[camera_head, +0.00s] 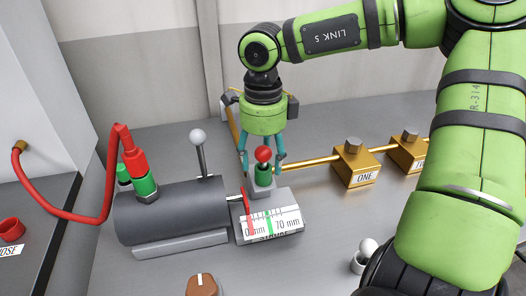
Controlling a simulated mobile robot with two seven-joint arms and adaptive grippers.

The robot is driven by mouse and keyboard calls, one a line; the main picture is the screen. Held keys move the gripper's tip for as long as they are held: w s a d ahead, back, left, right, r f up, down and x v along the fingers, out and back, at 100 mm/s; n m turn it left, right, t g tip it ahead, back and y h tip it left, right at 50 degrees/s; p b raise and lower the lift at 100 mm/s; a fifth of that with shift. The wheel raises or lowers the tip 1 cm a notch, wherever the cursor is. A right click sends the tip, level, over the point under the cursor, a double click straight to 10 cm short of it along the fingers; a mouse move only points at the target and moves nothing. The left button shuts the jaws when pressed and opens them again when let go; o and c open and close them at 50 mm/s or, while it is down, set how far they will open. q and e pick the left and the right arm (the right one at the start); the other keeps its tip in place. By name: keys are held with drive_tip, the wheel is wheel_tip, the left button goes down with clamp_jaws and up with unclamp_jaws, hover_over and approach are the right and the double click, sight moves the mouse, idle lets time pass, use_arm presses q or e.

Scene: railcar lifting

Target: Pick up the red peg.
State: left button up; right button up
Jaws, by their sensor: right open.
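A red ball-topped peg (263,154) stands upright in a green collar (263,176) on a small grey block beside the scale plate; this is the thing that best fits the red peg. My right gripper (261,163) points down at it, with its teal fingers spread to the left and right of the red top. The fingers look open, and I cannot tell whether they touch it. My left gripper is not in view.
A dark grey cylinder (172,212) with a white-knobbed lever (198,138) and red hose (73,219) stands left. A scale plate (270,236) lies in front of the peg. Brass blocks (355,167) on a rod stand right. A brown knob (202,285) is at the front.

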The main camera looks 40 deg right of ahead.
clamp_jaws()
drive_tip(key=shift+r, duration=0.1)
